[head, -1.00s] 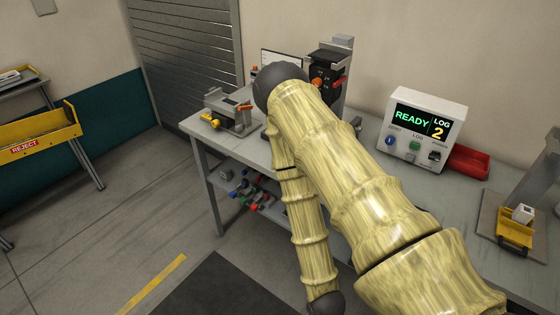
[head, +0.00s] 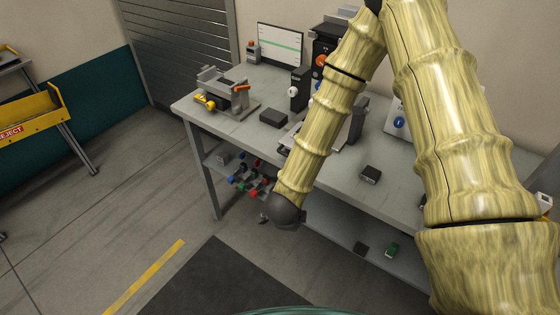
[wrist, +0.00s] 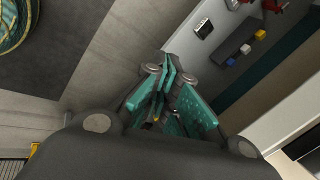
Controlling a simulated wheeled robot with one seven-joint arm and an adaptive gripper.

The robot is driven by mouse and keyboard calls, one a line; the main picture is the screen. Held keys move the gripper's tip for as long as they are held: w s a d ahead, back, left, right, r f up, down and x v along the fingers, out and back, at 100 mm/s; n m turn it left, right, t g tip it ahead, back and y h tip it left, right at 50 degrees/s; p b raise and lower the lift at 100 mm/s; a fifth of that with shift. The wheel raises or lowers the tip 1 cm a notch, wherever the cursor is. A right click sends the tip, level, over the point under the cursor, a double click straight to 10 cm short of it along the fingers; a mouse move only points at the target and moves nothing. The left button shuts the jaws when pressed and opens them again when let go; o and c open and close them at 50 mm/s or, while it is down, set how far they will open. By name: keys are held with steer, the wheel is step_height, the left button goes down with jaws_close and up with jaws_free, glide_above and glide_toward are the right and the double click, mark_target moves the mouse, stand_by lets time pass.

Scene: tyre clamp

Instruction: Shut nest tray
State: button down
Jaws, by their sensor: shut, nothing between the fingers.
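I cannot tell for sure which part is the nest tray. A small yellow tray with a white block (head: 544,201) shows only as a sliver at the right edge of the head view, mostly hidden behind my arm. Whether it is out or in cannot be seen. My gripper (wrist: 168,72) has teal fingers, shut and empty, in the wrist view, above the floor by the bench's lower shelf. In the head view it cannot be made out, and it is away from the yellow tray.
The bench (head: 330,170) carries a clamp fixture (head: 228,92) with yellow and orange handles, a monitor (head: 280,45), a dark box (head: 371,174) and a partly hidden white panel. Several coloured parts lie on the lower shelf. A yellow reject bin (head: 30,115) stands left. The floor in front is open.

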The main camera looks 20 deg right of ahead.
steer(key=w+a+r+m+g+b, duration=0.1)
steer(key=w+a+r+m, duration=0.15)
steer(key=r+m, duration=0.55)
steer(key=w+a+r+m, duration=0.1)
steer(key=w+r+m, duration=0.2)
steer(key=r+m, duration=0.45)
steer(key=w+a+r+m+g+b, duration=0.1)
steer(key=w+a+r+m, duration=0.1)
steer(key=r+m, duration=0.6)
steer(key=w+d+f+p, duration=0.4)
steer(key=d+f, duration=0.1)
steer(key=f, duration=0.3)
steer(key=shift+w+d+y+p, duration=0.15)
steer(key=shift+y+p, duration=0.15)
steer(key=shift+p, duration=0.1)
steer(key=shift+f+n, duration=0.1)
steer(key=shift+n, duration=0.15)
